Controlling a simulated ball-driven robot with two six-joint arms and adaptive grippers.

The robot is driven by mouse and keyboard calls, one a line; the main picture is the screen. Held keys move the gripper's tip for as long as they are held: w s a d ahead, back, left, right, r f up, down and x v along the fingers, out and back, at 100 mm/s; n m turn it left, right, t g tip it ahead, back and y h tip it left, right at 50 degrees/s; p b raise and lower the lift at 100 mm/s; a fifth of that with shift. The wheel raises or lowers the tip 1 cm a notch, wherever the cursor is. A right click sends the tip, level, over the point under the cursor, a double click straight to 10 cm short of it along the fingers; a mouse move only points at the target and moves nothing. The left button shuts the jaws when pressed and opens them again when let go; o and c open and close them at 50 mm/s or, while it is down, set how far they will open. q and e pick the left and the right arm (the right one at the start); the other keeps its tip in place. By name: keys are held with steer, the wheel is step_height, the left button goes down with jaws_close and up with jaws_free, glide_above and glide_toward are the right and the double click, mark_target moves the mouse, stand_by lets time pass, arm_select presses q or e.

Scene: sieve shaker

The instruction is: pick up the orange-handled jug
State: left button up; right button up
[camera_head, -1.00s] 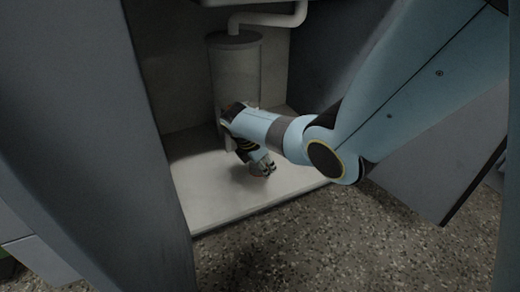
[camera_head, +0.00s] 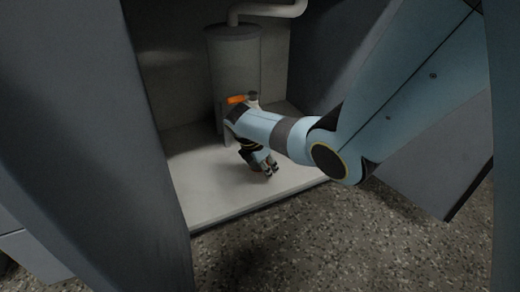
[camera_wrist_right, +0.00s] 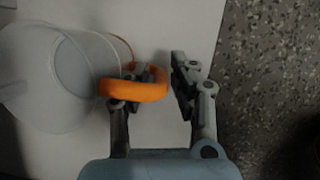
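The jug (camera_wrist_right: 62,78) is pale and translucent, at the left of the right wrist view. Its orange handle (camera_wrist_right: 150,92) loops out toward my right gripper (camera_wrist_right: 160,80). The gripper's fingers are apart. The left finger overlaps the handle loop and seems to lie inside or beneath it; the right finger is beyond the handle with a gap. In the head view, a bit of orange (camera_head: 236,99) shows behind my right wrist, and the jug's body is mostly hidden. My right gripper (camera_head: 268,166) points down near the cabinet floor there. My left gripper is out of view.
A grey cylinder (camera_head: 233,62) with a pipe (camera_head: 270,10) stands behind my wrist in the cabinet. Dark cabinet panels flank the opening on both sides. The pale cabinet floor (camera_head: 215,195) is clear in front, ending at the speckled ground (camera_head: 330,235).

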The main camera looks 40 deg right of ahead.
jaws_close()
steer(key=shift+r, duration=0.1)
stand_by(0.5)
